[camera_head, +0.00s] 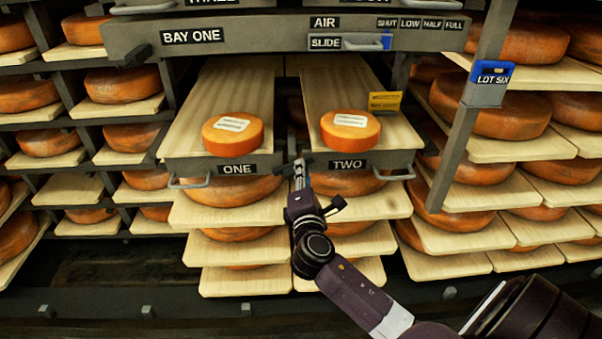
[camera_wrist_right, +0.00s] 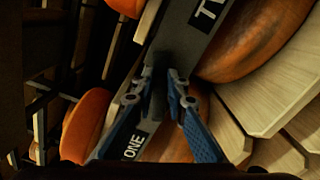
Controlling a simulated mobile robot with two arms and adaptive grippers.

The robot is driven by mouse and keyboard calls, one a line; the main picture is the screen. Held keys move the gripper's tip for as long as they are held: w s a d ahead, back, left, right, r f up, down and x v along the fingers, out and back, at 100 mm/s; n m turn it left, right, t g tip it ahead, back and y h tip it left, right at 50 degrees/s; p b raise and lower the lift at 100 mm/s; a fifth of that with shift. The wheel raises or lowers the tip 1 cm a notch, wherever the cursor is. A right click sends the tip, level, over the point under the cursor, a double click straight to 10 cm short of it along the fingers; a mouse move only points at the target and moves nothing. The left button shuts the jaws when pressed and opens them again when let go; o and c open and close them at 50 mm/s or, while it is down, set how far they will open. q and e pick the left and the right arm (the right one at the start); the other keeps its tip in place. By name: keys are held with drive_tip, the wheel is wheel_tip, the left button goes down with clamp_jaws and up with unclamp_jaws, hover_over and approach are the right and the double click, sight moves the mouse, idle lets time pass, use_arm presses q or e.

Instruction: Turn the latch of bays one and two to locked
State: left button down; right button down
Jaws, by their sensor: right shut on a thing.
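The drawer boards marked ONE (camera_head: 237,169) and TWO (camera_head: 348,165) are side by side, each with a cheese wheel on it. A small dark latch (camera_head: 281,169) sits at the gap between their fronts, its bar lying roughly crosswise. My right gripper (camera_head: 299,168) reaches up to it from below. In the right wrist view the gripper's blue fingers (camera_wrist_right: 160,76) are shut on a dark part (camera_wrist_right: 158,97) between the ONE and TWO plates, which looks like this latch. The fingers hide much of it, so I cannot tell its exact setting. My left gripper is not in view.
Handles (camera_head: 190,184) stick out below the drawer fronts. A post with a blue LOT SIX tag (camera_head: 490,82) stands right. Racks of cheese fill both sides; the floor at lower left is clear.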

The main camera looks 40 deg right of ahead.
drive_tip(key=m, duration=0.1)
drive_tip(key=f+m+b, duration=0.1)
drive_tip(key=m, duration=0.1)
drive_tip(key=shift+m, duration=0.3)
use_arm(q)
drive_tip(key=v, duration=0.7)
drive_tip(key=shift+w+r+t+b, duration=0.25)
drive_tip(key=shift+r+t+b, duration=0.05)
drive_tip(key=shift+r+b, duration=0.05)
use_arm(e)
drive_tip(key=shift+f+m, duration=0.1)
drive_tip(key=shift+m, duration=0.5)
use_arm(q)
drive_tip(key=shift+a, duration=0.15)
use_arm(e)
drive_tip(key=c, duration=1.9)
unclamp_jaws()
drive_tip(key=shift+c, duration=0.2)
drive_tip(key=shift+s, duration=0.1)
drive_tip(key=v, duration=1.2)
drive_tip(key=shift+d, duration=0.1)
